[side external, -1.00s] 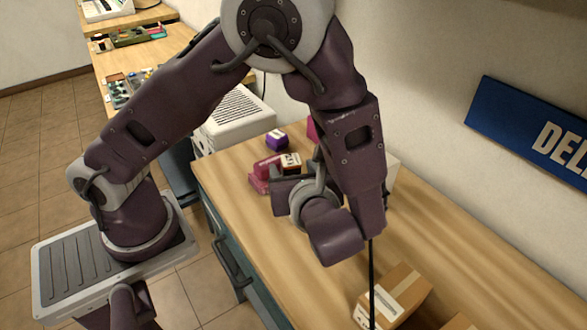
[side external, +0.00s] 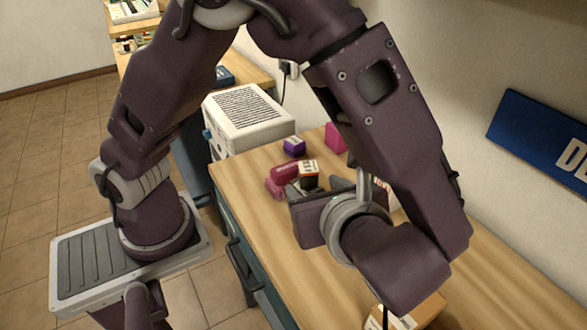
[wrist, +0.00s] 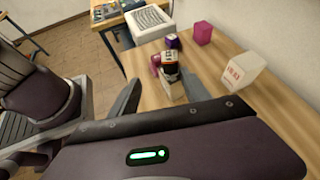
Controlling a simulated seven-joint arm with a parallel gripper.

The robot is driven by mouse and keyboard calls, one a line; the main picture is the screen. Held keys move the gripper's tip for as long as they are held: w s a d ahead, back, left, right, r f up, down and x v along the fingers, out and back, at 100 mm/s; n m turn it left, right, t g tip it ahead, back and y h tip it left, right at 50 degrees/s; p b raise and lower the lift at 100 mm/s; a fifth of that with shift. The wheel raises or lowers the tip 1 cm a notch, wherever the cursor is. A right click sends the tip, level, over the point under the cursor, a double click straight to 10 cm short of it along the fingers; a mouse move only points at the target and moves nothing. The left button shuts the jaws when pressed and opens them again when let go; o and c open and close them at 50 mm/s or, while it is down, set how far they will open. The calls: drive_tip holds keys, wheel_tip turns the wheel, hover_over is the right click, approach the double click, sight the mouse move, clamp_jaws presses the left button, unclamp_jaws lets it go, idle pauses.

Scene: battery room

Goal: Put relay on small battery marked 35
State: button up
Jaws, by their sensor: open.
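A small black-and-orange block with a white marked top (side external: 308,169) stands by magenta pieces (side external: 280,181) on the bench. It also shows in the wrist view (wrist: 170,57), above a pale block face (wrist: 173,88). A small purple block with a pale top (side external: 294,147) stands behind it. The markings are too small to read, so I cannot tell which is the relay or the battery marked 35. My gripper (wrist: 158,78) is open and empty, its fingers apart on either side of the black-and-orange block's line of sight. My wrist hides part of the bench.
A pink block (wrist: 203,32) stands farther back. A white box with red print (wrist: 240,74) is to the right. Cardboard boxes (side external: 416,314) sit near the front. A white vented unit (side external: 245,118) stands beyond the bench. The wooden bench top (side external: 240,182) is clear at left.

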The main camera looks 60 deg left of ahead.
drive_tip(key=s+a+r+n+t+h, duration=0.1)
drive_tip(key=s+a+r+n+h, duration=0.3)
drive_tip(key=n, duration=0.6)
drive_tip(key=s+a+r+n+t+h, duration=0.1)
drive_tip(key=s+a+r+n+h, duration=0.3)
drive_tip(key=n+h, duration=0.3)
drive_tip(key=n, duration=0.3)
drive_tip(key=shift+s+r+n+h, duration=0.3)
drive_tip(key=shift+s+r, duration=0.05)
drive_tip(key=shift+s, duration=0.05)
